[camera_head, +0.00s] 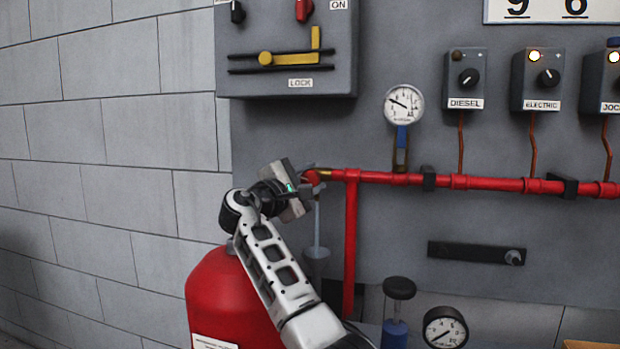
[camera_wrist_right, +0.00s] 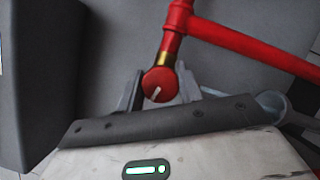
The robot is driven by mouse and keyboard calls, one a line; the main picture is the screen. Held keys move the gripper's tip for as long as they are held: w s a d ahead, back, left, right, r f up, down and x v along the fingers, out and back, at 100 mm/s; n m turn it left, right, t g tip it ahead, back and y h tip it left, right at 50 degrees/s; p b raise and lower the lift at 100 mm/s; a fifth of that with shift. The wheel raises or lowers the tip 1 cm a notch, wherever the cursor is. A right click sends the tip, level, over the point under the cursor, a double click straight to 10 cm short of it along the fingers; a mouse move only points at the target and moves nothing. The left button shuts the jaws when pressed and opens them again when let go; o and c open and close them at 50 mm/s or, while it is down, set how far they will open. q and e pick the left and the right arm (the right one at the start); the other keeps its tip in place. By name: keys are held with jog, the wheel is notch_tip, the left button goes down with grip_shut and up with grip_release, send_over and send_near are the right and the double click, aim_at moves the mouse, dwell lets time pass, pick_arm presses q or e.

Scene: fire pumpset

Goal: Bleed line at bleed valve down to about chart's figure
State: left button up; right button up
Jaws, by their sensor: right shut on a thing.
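The bleed valve's red round knob (camera_wrist_right: 158,84) with a white mark sits at the end of a brass fitting in the right wrist view; in the head view it shows small (camera_head: 311,177). My right gripper (camera_wrist_right: 158,90) is shut on this knob, a finger on each side; its tips are partly hidden in the head view. A thin pale streak (camera_head: 317,225) runs down below the valve to a grey cup (camera_head: 316,262); I cannot tell whether it is water or a tube. The white line gauge (camera_head: 404,105) has its needle toward the upper left. My left gripper is out of view.
A red pipe (camera_head: 400,179) runs along the grey panel. A white sign (camera_head: 550,10) with "9" and "6" is cut off at top. DIESEL (camera_head: 465,80) and ELECTRIC (camera_head: 537,80) switch boxes hang right. A red tank (camera_head: 225,300) stands below my arm. Another gauge (camera_head: 445,327) is low.

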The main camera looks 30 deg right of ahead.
jog(key=shift+m+y, duration=0.4)
jog(key=shift+m, duration=0.6)
jog(key=m+g+y+p, duration=0.1)
jog(key=m+p, duration=0.1)
jog(key=m, duration=0.1)
jog(key=m+y+p, duration=0.1)
jog(key=m, duration=0.1)
jog(key=shift+m, duration=0.3)
jog(key=shift+m+y+p, duration=0.4)
jog(key=shift+m+y, duration=0.3)
jog(key=shift+m, duration=0.4)
jog(key=shift+f+m+t+y+p, duration=0.1)
jog(key=shift+m+t+y+p, duration=0.35)
jog(key=shift+m, duration=0.45)
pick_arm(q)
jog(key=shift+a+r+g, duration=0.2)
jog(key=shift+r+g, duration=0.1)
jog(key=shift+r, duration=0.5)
pick_arm(e)
jog(key=shift+m+y, duration=0.25)
jog(key=shift+m, duration=0.15)
jog(key=shift+f, duration=0.1)
